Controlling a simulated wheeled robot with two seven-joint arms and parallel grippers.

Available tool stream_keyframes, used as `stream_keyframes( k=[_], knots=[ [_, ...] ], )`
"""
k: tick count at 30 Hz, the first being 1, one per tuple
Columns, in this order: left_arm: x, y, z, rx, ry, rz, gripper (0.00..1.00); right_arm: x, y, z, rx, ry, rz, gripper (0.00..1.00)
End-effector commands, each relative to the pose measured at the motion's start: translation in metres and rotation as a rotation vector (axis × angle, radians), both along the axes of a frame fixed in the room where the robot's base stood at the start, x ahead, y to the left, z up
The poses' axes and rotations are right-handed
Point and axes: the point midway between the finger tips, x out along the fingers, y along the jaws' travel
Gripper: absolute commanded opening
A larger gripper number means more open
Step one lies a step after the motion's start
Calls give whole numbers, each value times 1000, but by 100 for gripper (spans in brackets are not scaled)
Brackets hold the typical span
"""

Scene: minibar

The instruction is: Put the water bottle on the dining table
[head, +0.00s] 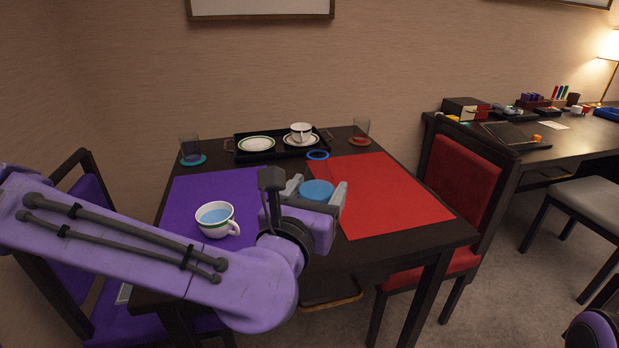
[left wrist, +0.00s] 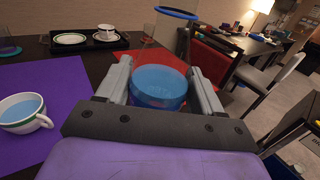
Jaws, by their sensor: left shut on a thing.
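The water bottle looks clear, with a blue ring rim and blue water (head: 316,190) inside. My left gripper (head: 316,194) is shut around it, one grey finger on each side. In the left wrist view the water (left wrist: 160,86) shows between the fingers, with the clear wall and blue rim (left wrist: 178,12) beyond. The bottle's base is hidden by the gripper, so I cannot tell whether it touches anything. The gripper is at the front part of the dark dining table (head: 402,240), between the purple mat and the red mat. My right gripper is not in view.
A cup of blue liquid (head: 217,232) stands on the purple mat (head: 190,195), close left of my gripper. The red mat (head: 390,195) is bare. A black tray (head: 278,154) with plates and a cup, and two glasses, stand at the back. Chairs flank the table.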

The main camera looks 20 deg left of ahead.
Motion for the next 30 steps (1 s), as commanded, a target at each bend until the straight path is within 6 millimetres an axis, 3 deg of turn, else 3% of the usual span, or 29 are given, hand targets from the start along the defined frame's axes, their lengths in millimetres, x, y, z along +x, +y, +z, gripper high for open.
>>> stream_keyframes(
  k=[1,3,6,10,15,26,30],
  knots=[
    [9,2,4,7,3,2,22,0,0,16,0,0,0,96],
    [22,6,-2,8,4,2,22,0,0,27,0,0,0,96],
    [42,12,-20,1,1,1,22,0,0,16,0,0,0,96],
    [68,20,-32,1,1,2,22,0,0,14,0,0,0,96],
    [91,26,-63,3,2,0,22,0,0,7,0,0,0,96],
    [114,32,-92,1,1,-1,22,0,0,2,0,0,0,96],
    [114,32,-115,3,1,-2,22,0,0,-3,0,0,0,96]
  ],
)
